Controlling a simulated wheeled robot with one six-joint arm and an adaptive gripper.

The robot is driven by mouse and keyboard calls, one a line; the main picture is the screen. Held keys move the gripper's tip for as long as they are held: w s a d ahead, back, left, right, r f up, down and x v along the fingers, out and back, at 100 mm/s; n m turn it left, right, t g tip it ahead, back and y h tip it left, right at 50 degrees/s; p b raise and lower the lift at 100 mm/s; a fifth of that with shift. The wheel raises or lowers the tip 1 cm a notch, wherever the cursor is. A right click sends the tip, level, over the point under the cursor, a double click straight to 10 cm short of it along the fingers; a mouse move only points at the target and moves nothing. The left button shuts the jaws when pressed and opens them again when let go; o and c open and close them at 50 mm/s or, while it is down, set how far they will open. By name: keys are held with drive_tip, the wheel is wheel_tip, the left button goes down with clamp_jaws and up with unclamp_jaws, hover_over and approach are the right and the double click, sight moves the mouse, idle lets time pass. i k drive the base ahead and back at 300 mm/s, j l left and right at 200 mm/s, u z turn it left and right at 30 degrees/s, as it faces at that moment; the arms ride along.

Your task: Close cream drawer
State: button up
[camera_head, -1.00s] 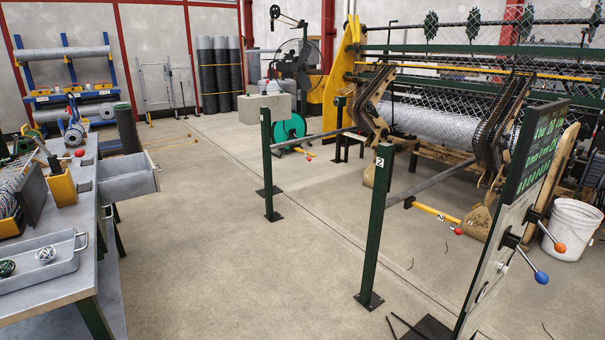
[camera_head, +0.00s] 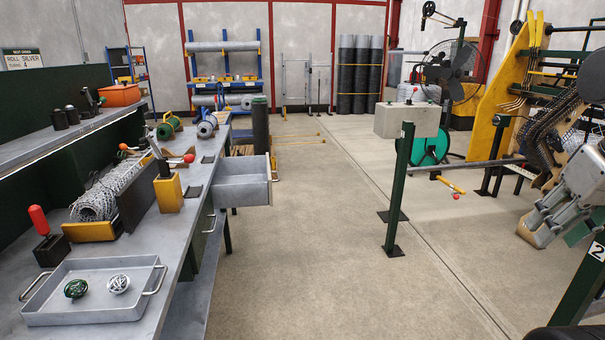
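A drawer (camera_head: 243,192) stands pulled out from the right side of the long workbench. It looks pale grey rather than clearly cream, and its inside looks empty. It has a bar handle (camera_head: 273,166) on its front, facing the aisle. My gripper (camera_head: 541,226) is at the right edge, pointing down and left, far across the aisle from the drawer and apart from it. Its fingers look close together, but whether it is open or shut is unclear.
The workbench (camera_head: 190,222) on the left carries a metal tray (camera_head: 140,312) with two wire balls. A green post (camera_head: 400,190) and the weaving machine (camera_head: 500,90) stand to the right. The concrete floor (camera_head: 300,230) between bench and post is clear.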

sight(243, 182)
drive_tip(key=i+z, duration=0.1)
drive_tip(key=i, duration=1)
drive_tip(key=i+j+z, duration=0.1)
drive_tip(key=i, duration=0.95)
drive_tip(key=i+u, duration=0.25)
drive_tip(key=u, duration=0.15)
drive_tip(key=i+l+u, duration=0.15)
drive_tip(key=u, duration=0.2)
drive_tip(key=i+l+u, duration=0.2)
drive_tip(key=i+u, duration=0.2)
drive_tip(key=u, duration=0.45)
drive_tip(key=k, duration=0.05)
